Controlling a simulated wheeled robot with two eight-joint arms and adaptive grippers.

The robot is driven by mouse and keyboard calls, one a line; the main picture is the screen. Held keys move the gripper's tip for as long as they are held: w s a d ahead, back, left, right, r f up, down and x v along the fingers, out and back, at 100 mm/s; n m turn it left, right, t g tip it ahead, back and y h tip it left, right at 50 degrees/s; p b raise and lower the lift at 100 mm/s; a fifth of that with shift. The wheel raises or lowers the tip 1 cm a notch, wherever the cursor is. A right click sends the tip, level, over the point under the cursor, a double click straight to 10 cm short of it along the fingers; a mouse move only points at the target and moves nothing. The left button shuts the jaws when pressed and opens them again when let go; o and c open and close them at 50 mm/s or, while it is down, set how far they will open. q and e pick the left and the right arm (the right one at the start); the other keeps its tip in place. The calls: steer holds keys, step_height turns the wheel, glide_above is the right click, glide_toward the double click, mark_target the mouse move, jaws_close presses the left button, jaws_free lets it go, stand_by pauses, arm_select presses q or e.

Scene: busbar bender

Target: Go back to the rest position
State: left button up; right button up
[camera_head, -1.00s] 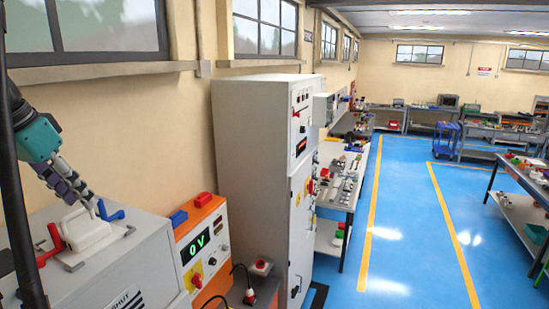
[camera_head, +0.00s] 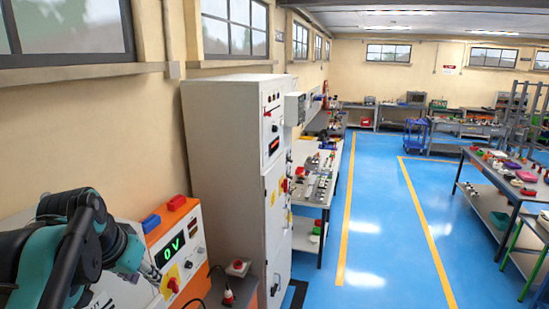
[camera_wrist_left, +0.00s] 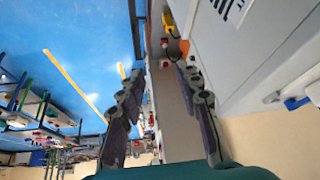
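My left gripper (camera_head: 154,278) is at the lower left of the head view, in front of the grey machine (camera_head: 125,292), with my teal and black arm folded behind it. In the left wrist view its two dark fingers (camera_wrist_left: 160,78) are spread apart with nothing between them, so it is open and empty. The machine's pale side shows in the left wrist view (camera_wrist_left: 275,60), with a blue handle (camera_wrist_left: 297,103) at the right edge. My arm hides most of the machine in the head view. My right gripper is not in view.
An orange power unit (camera_head: 190,232) reading 0 V stands close to the left gripper. A tall grey cabinet (camera_head: 225,170) stands beyond it. A workbench (camera_head: 318,180) with small parts follows, and another bench (camera_head: 485,170) stands at right. The blue floor (camera_head: 385,235) between is clear.

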arm_select(q)
steer(key=s+d+f, duration=0.3)
steer(key=f, duration=0.4)
steer(key=s+d+f+t, duration=0.1)
steer(key=s+d+f, duration=0.2)
steer(key=f, duration=0.5)
steer(key=s+d+f, duration=0.3)
steer(key=d+f, duration=0.1)
steer(key=f, duration=0.3)
step_height(320, 180, down, 43)
steer(key=b, duration=4.2)
steer(key=shift+w+a+n+t, duration=0.2)
steer(key=shift+n+t, duration=0.1)
